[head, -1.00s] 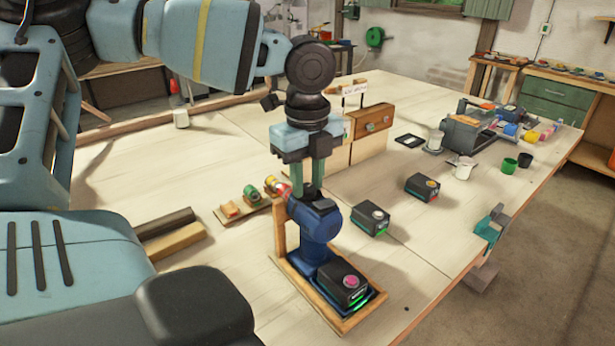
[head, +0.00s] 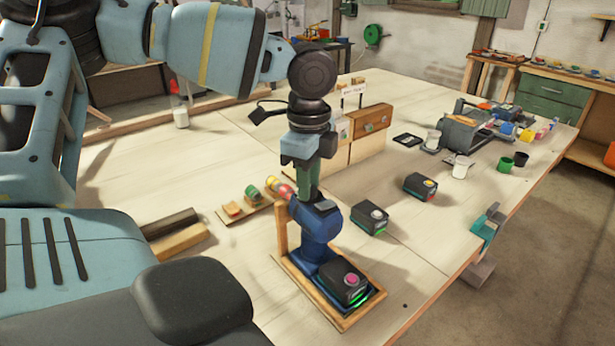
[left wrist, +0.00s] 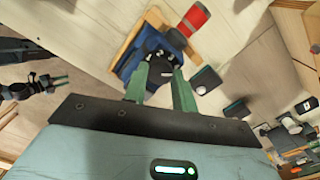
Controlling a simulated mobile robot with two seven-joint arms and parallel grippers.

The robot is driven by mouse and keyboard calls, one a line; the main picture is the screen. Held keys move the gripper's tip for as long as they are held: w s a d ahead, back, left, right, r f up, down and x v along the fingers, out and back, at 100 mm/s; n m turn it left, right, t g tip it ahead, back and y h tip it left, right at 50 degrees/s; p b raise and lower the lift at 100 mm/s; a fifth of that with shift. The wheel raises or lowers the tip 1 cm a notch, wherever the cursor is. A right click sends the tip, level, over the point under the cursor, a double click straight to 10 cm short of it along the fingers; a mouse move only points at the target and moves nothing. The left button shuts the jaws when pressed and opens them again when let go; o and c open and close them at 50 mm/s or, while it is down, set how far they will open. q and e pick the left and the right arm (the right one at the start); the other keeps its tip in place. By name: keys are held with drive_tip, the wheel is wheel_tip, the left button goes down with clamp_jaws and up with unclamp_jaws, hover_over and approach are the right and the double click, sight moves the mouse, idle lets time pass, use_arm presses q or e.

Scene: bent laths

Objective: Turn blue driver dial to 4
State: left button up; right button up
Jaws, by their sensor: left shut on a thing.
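The blue driver (head: 318,228) stands upright in a wooden tray (head: 294,268), with its black battery foot (head: 343,279) at the near end and a green light low on it. My left gripper (head: 309,196) comes down from above and is shut on the dial on top of the driver. In the left wrist view the dark dial (left wrist: 160,68) with white marks shows between the green fingertips. Its number cannot be read. My right gripper (left wrist: 50,82) seems to show at the left of that view, its jaws unclear.
Two black batteries (head: 370,217) (head: 420,186) stand right of the driver. A strip with small coloured pieces (head: 243,205) and dark and wooden bars (head: 175,235) lie left. A wooden stand (head: 358,140) is behind. A teal clamp (head: 487,226) grips the right table edge.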

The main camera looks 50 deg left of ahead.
use_arm(q)
drive_tip(key=shift+n, duration=0.9)
drive_tip(key=o, duration=1)
drive_tip(key=shift+r, duration=3.9)
drive_tip(key=shift+f, duration=0.1)
